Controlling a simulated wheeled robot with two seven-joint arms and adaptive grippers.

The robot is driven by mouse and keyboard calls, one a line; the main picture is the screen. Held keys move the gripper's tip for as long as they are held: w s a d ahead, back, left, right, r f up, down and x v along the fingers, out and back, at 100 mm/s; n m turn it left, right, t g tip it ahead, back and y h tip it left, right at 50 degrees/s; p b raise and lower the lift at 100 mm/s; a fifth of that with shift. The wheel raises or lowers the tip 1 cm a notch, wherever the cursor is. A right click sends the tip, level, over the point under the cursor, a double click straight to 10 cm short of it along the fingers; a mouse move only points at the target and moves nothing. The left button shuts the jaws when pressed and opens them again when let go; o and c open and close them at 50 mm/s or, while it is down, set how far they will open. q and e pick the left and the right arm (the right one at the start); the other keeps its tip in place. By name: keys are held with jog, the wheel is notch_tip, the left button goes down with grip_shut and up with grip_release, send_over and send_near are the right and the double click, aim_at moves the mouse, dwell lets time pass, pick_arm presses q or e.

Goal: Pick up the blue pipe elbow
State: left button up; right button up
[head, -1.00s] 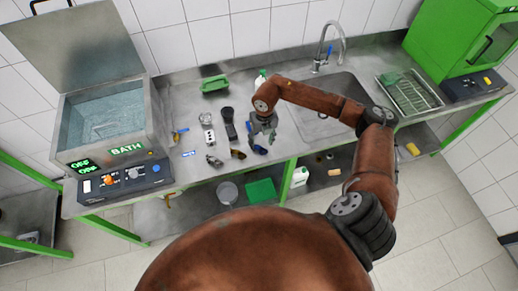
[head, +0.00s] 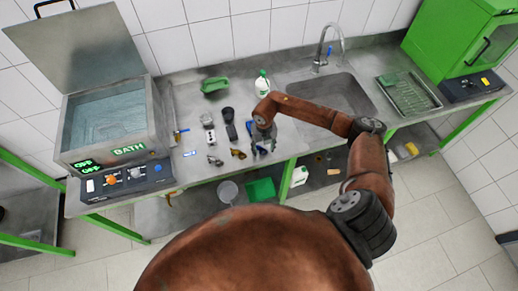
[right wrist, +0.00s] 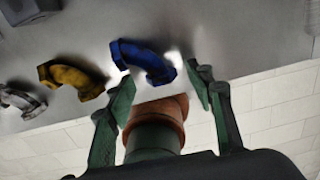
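The blue pipe elbow (right wrist: 143,62) lies on the steel bench top near its front edge, just beyond my right fingertips in the right wrist view. My right gripper (right wrist: 162,90) is open, with one finger on either side of the space below the elbow, and I see no contact. In the head view my right gripper (head: 262,146) points down at the front of the bench and largely covers the blue elbow. My left gripper is not in view.
A yellow elbow (right wrist: 72,77) and a silver elbow (right wrist: 20,101) lie left of the blue one. Dark and pale parts lie behind them. The tiled floor lies past the front edge.

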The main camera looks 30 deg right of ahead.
grip_shut()
dwell(0.4)
jog(key=shift+r, duration=0.1)
